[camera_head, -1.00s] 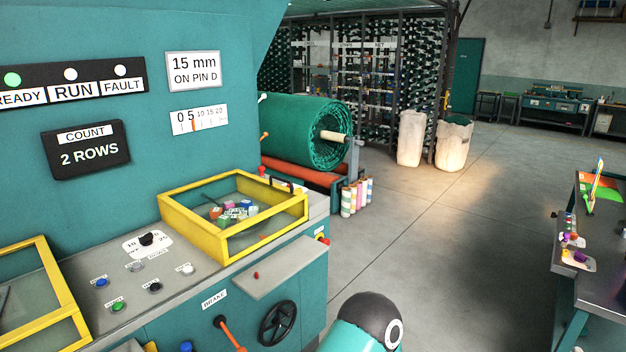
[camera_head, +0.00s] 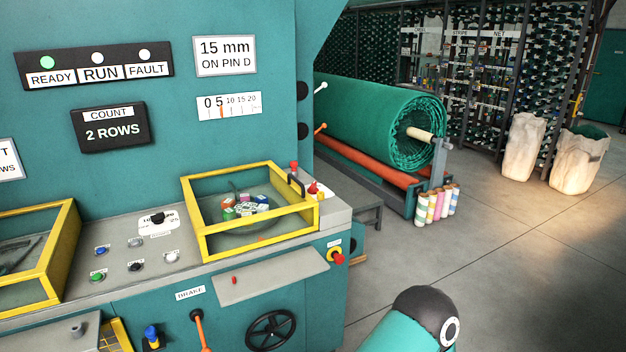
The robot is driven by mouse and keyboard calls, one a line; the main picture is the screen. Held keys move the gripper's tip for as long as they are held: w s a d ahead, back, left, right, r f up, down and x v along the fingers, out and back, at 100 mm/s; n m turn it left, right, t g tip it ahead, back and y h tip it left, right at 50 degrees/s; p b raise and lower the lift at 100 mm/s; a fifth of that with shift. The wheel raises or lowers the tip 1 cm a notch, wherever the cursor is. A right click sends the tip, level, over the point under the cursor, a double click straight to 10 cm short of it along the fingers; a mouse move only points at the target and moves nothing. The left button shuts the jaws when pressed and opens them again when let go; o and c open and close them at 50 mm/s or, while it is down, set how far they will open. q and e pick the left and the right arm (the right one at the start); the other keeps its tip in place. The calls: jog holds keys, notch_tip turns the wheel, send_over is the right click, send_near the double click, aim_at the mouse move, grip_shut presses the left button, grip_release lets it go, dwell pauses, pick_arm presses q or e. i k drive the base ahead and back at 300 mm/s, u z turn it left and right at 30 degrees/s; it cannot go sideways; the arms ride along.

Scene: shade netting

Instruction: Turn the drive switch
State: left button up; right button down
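The teal machine's sloping grey console (camera_head: 125,290) carries the controls. A black knob (camera_head: 157,218) sits on a white dial plate with numbers around it. Below it are a blue button (camera_head: 101,250), a green button (camera_head: 97,276), a white button (camera_head: 171,256) and a black control (camera_head: 135,266). The small labels are too blurred to read, so I cannot tell which control is the drive switch. Neither gripper shows; a teal and black part of my arm is at the bottom.
Yellow-framed guards (camera_head: 250,240) stand on both sides of the controls. An orange brake lever (camera_head: 199,330) and black handwheel (camera_head: 270,330) are on the front. The READY lamp (camera_head: 47,63) is green. A green netting roll (camera_head: 385,120) stands behind.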

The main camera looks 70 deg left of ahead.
aim_at(312, 190)
jog(key=u, duration=0.35)
jog(key=i, duration=1.2)
jog(key=u, duration=1.3)
jog(key=i, duration=0.7)
jog(key=u, duration=0.4)
jog(key=k, duration=0.9)
jog(key=u, duration=0.2)
jog(key=i, duration=0.9)
jog(key=z, duration=0.1)
